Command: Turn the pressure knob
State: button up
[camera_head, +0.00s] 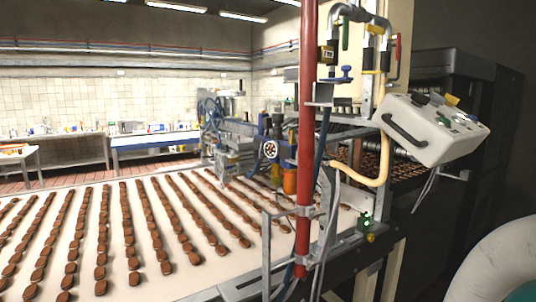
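A round pressure gauge (270,149) with a white face and dark rim sits just left of the red vertical post. Dark blue fittings (277,127) surround it, and an orange cup-like part (290,181) hangs below right. I cannot tell for sure which small part here is the pressure knob. A blue valve handle (346,74) is higher up, right of the post. My gripper is not in view. A rounded white part of my own arm shows at the lower right corner.
A red post (306,140) stands in front of the fittings. A conveyor (140,205) carries rows of brown biscuits at left. A tilted white control box (431,130) hangs at right. Yellow hose (381,165) and pipes crowd the middle. Dark floor space lies at lower right.

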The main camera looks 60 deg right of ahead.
aim_at(277, 119)
jog(key=k+l, duration=0.1)
jog(key=l, duration=0.3)
jog(key=k+l+u, duration=0.15)
jog(key=l, duration=0.25)
jog(key=k+l, duration=0.1)
jog(key=l, duration=0.3)
jog(key=k+l+u, duration=0.1)
jog(key=l, duration=0.3)
jog(key=k+l, duration=0.15)
jog(key=l, duration=0.25)
jog(key=k+l+u, duration=0.15)
jog(key=l, duration=0.25)
